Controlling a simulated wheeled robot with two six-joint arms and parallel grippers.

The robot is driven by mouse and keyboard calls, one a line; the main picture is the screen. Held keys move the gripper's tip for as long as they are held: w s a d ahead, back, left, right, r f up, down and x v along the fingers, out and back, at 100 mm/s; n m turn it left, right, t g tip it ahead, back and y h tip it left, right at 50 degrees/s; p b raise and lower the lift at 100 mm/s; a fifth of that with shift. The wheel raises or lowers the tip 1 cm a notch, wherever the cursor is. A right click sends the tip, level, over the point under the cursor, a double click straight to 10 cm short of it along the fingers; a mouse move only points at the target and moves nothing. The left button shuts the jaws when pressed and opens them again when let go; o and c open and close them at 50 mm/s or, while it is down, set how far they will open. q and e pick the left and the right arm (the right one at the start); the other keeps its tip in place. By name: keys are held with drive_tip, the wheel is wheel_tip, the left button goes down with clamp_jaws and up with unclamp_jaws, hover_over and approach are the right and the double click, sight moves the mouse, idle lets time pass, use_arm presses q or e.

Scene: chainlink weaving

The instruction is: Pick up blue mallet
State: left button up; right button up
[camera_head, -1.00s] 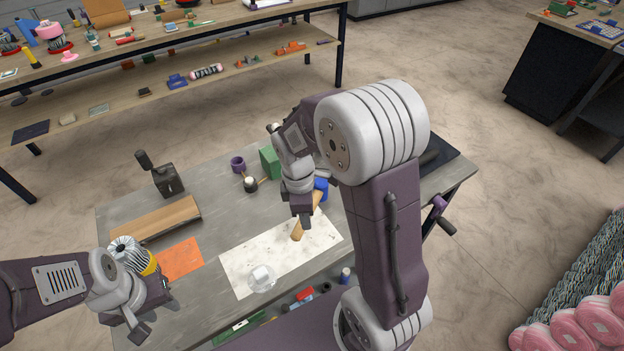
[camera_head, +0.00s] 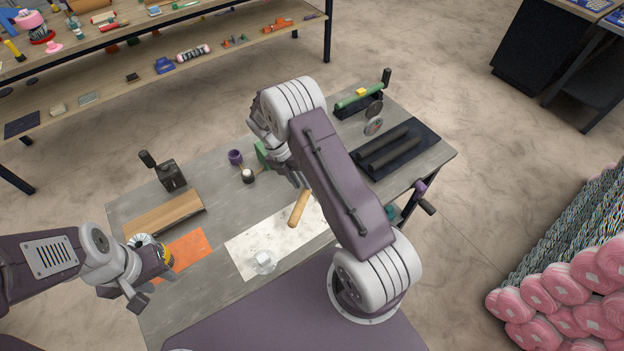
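The blue mallet's wooden handle (camera_head: 300,209) lies slanted across the right part of the white sheet (camera_head: 250,250) on the grey workbench. Its blue head is hidden behind my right arm. My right gripper (camera_head: 296,180) is just beyond the handle's upper end, mostly covered by its own arm. I cannot tell whether its fingers are open or whether they touch the mallet. My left gripper (camera_head: 124,294) is at the lower left, well away from the mallet. Its fingers look apart and empty.
A wooden board (camera_head: 165,214) and an orange sheet (camera_head: 190,246) lie on the left of the bench. A clear glass piece (camera_head: 264,263) sits on the white sheet. A purple cup (camera_head: 235,157) and a green block (camera_head: 261,152) stand behind. Dark rollers (camera_head: 388,148) lie on the right.

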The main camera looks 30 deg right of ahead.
sight(307, 192)
drive_tip(key=p+x, duration=0.1)
drive_tip(key=x, duration=0.4)
drive_tip(key=shift+s+d+f, duration=0.1)
drive_tip(key=shift+f, duration=0.2)
clamp_jaws()
idle(1.0)
